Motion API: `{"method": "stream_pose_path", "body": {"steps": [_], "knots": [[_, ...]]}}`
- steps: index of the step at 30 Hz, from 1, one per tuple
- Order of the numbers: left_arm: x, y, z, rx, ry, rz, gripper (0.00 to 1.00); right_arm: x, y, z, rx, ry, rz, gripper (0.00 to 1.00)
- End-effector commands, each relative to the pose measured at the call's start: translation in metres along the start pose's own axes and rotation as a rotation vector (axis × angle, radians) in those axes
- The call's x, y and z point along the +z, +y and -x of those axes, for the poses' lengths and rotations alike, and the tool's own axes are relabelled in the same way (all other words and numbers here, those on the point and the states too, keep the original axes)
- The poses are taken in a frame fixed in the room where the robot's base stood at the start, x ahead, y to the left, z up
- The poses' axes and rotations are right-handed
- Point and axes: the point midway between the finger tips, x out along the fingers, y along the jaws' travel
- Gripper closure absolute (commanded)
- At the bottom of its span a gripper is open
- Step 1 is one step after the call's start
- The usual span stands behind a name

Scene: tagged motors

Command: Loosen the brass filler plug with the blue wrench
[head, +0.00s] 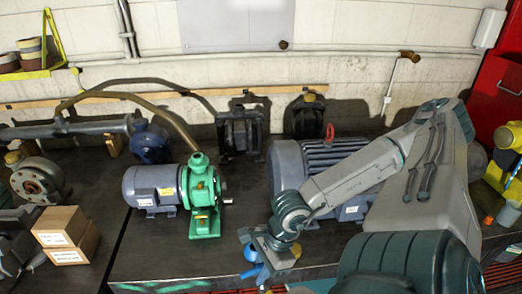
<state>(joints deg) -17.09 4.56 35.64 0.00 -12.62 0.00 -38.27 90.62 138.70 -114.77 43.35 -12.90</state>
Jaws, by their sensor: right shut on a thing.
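My right gripper (262,257) reaches down near the front edge of the bench, at the lower middle of the head view. It is shut on a blue tool, which looks like the blue wrench (250,253); the gripper hides part of it. A small brass-yellow round part (296,250) shows just right of the gripper; it may be the filler plug, but I cannot tell what it sits on or whether the wrench touches it. My left gripper is not in view.
A green pump with a grey motor (153,187) stands left of my gripper. A large grey motor (286,172) stands behind my right arm. Cardboard boxes (62,228) lie at the left. The dark bench top (160,245) is clear in front of the pump.

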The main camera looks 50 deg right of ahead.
Motion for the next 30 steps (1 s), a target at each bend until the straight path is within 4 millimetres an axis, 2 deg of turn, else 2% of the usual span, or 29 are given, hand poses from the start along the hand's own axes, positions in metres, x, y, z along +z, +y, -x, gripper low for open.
{"method": "stream_pose_path", "body": {"steps": [8,10,30], "knots": [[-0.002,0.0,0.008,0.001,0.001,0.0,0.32,0.003,-0.007,0.008,0.002,-0.006,0.001,1.0],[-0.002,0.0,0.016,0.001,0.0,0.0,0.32,0.005,-0.012,0.015,0.004,-0.007,0.003,1.0],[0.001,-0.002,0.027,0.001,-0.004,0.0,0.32,0.003,-0.031,0.028,0.006,-0.003,0.009,1.0]]}}
